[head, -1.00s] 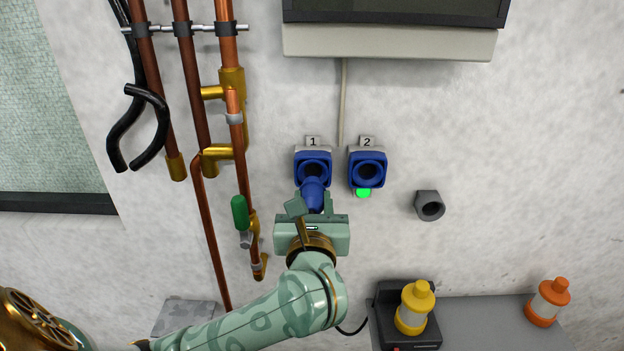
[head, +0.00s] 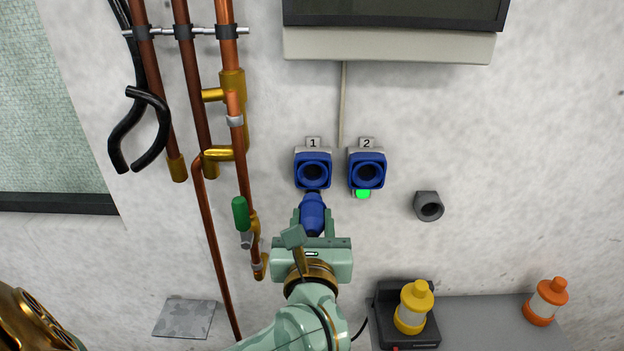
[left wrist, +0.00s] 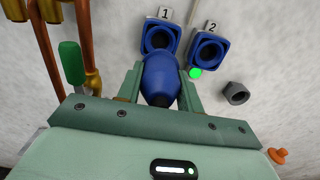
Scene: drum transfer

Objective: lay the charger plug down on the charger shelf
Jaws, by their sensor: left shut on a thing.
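The blue charger plug (head: 312,214) is held between the fingers of my left gripper (head: 314,226), just below and in front of socket 1 (head: 313,172). In the head view the plug's narrow end points up toward the socket and appears clear of its opening. In the left wrist view the plug (left wrist: 161,78) sits between both fingers, overlapping the lower edge of socket 1 (left wrist: 160,37). A grey mottled plate (head: 184,318), perhaps the charger shelf, is on the wall at lower left, empty. My right gripper is not in view.
Socket 2 (head: 367,171) has a green light (head: 363,194) below it. Copper pipes with a green-handled valve (head: 240,213) run close left of my gripper. A grey bench (head: 480,318) at lower right carries a yellow-capped bottle (head: 414,307) on a black device and an orange-capped bottle (head: 547,301).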

